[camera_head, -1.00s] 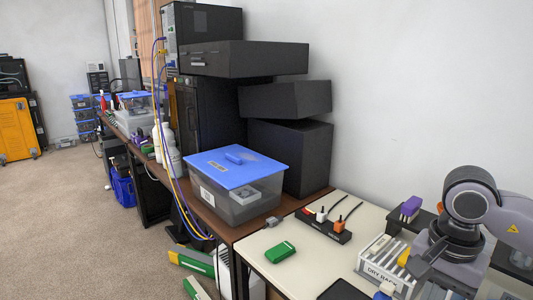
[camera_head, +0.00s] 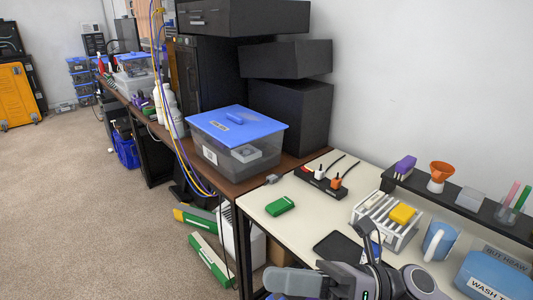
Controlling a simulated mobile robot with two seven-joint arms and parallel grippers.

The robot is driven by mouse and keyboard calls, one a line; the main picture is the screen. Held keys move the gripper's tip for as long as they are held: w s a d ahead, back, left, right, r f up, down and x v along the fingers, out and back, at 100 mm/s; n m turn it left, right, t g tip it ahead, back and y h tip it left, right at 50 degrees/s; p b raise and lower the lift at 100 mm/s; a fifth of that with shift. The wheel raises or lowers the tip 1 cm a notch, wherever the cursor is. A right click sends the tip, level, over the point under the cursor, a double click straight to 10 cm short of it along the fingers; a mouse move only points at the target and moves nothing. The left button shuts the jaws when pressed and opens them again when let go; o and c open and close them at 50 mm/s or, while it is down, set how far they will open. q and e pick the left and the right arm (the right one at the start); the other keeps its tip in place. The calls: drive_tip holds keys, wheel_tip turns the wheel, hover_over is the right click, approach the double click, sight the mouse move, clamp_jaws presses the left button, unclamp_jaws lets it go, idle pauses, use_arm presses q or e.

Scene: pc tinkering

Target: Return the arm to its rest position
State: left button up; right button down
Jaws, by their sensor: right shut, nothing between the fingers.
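My right gripper (camera_head: 285,282) is low at the bottom edge of the head view, in front of the table's near side. It is grey and dark, and its jaws are shut and empty. Its arm comes in from the bottom right and is partly cut off by the frame. The gripper is clear of the dry rack (camera_head: 402,238), which stands behind it to the right with a yellow piece (camera_head: 402,213) on it. My left gripper is not in view.
The cream table (camera_head: 312,223) holds a green object (camera_head: 281,206), a power strip (camera_head: 320,184), a dark flat pad (camera_head: 338,246) and a blue mug (camera_head: 438,241). A blue-lidded bin (camera_head: 236,150) stands beyond. A dark shelf (camera_head: 460,209) borders the right.

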drive_tip(key=w+d+f+m+t+h, duration=0.4)
drive_tip(key=m+t, duration=0.5)
drive_tip(key=m, duration=0.6)
drive_tip(key=w+d+f+m+t+h, duration=0.2)
drive_tip(key=d+f+m+t+h, duration=0.35)
drive_tip(key=m+t, duration=0.6)
drive_tip(key=s+d+f+m+g+h, duration=0.2)
drive_tip(key=s+f+m+g+h, duration=0.1)
drive_tip(key=f+m, duration=0.3)
drive_tip(key=s+d+f+m+g+h+p, duration=0.1)
drive_tip(key=s+d+f+m+g+h, duration=0.1)
drive_tip(key=s+f+m, duration=0.3)
drive_tip(key=s+d+f+m+g+h, duration=0.3)
drive_tip(key=f+m, duration=0.3)
drive_tip(key=f, duration=0.4)
drive_tip(key=shift+s+d+m+g+h, duration=0.35)
drive_tip(key=shift+s+d+g, duration=0.3)
drive_tip(key=shift+s+g, duration=0.15)
